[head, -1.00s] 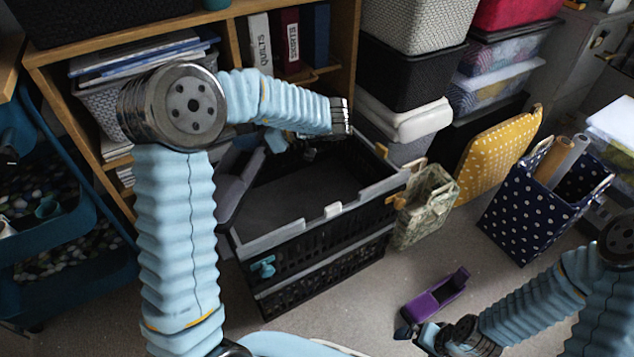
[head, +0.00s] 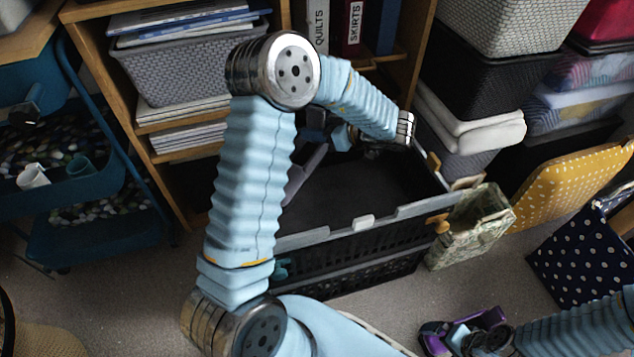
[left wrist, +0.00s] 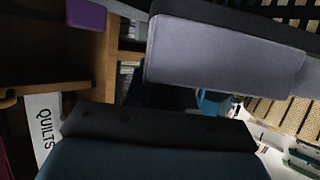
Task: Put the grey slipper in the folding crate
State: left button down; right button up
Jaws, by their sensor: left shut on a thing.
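The folding crate (head: 364,222) is black with a grey rim and stands open on the floor. My left gripper (head: 343,138), small and shadowed, is above its far left part. It is shut on the grey slipper (head: 303,174), which appears as a dull grey slab over the crate's left end, partly behind my forearm. In the left wrist view the slipper (left wrist: 225,55) is a large smooth grey shape near the top. Whether it touches the crate is unclear. My right gripper (head: 462,335) is low at the bottom right, beside a purple thing; its jaws are unclear.
A wooden shelf (head: 190,118) with binders stands behind the crate. Dark bins (head: 465,75) stack at the back right. A patterned bag (head: 470,228) stands close to the crate's right side. A purple object (head: 490,318) lies on the floor near my right gripper. A teal cart (head: 95,200) is at left.

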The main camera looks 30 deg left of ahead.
pick_arm(q)
notch_tip(320, 180, down, 18)
jog(key=b, duration=0.4)
jog(key=shift+f, duration=0.15)
jog(key=shift+f, duration=0.1)
jog(key=c, duration=1)
grip_release()
jog(key=shift+o, duration=0.2)
jog(key=p+v, duration=0.1)
jog(key=v, duration=0.6)
jog(key=shift+d, duration=0.3)
